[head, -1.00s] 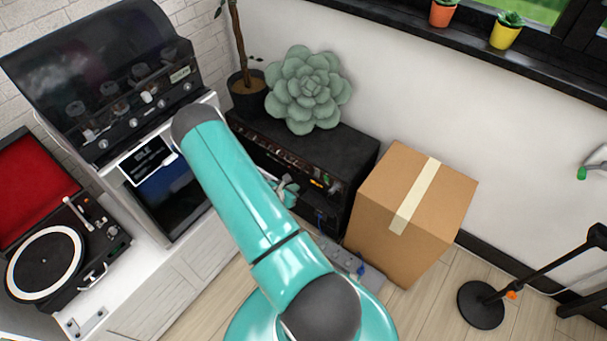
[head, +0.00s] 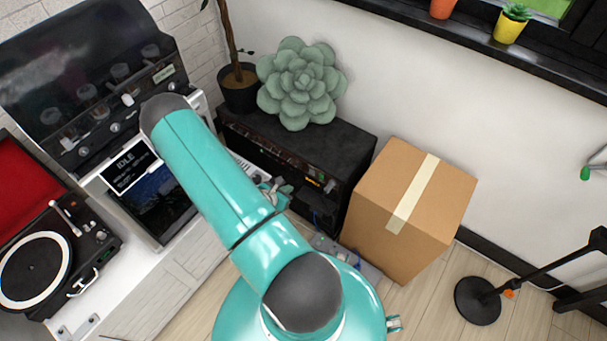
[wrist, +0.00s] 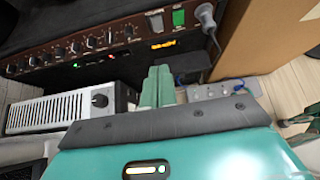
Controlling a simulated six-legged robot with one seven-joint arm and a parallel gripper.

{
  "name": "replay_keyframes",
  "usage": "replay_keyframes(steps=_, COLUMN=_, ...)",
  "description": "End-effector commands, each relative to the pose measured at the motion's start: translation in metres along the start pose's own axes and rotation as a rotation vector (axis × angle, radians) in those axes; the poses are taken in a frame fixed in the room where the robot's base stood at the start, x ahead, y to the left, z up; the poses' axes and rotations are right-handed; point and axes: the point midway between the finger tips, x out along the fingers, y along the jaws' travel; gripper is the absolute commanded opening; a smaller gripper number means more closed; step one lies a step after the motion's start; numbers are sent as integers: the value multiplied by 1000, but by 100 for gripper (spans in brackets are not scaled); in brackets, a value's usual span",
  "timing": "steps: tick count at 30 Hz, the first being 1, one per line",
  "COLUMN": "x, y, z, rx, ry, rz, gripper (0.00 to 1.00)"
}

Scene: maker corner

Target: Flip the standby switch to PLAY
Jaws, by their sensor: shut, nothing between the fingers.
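A dark amplifier (head: 300,150) stands on the floor by the wall, under a green succulent. In the wrist view its brown front panel (wrist: 70,48) has a row of knobs, a green rocker (wrist: 178,17), a pale switch-like part (wrist: 155,23) and a glowing orange label (wrist: 163,45). I cannot read the label or tell which part is the standby switch. My gripper (wrist: 157,72) is shut and empty, its green fingertips just in front of and below the orange label, seemingly apart from the panel. In the head view my gripper (head: 272,190) is partly hidden by my arm.
A plug and cable (wrist: 207,18) hang at the panel's right. A cardboard box (head: 410,205) stands right of the amplifier. A white grilled unit (wrist: 65,108) lies left of my fingers, a power strip (wrist: 210,92) right. A screen reads IDLE (head: 125,162).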

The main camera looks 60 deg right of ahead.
Motion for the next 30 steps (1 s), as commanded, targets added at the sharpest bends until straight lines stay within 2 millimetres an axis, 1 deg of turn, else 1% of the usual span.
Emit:
replay_keyframes(steps=5, x=1, y=-1, z=1, rx=1, ry=-1, rz=-2, gripper=0)
replay_keyframes(steps=8, x=7, y=0, z=1, rx=2, ry=-1, rz=-2, gripper=0)
replay_keyframes(steps=10, x=14, y=0, z=1, rx=2, ry=-2, rz=-3, gripper=0)
replay_keyframes(steps=14, x=37, y=1, z=1, rx=2, ry=-1, rz=-3, gripper=0)
replay_keyframes(steps=24, x=105, y=2, z=2, rx=0, ry=-1, rz=-1, gripper=0)
replay_keyframes(steps=30, x=129, y=4, z=16, rx=1, ry=-1, rz=1, gripper=0)
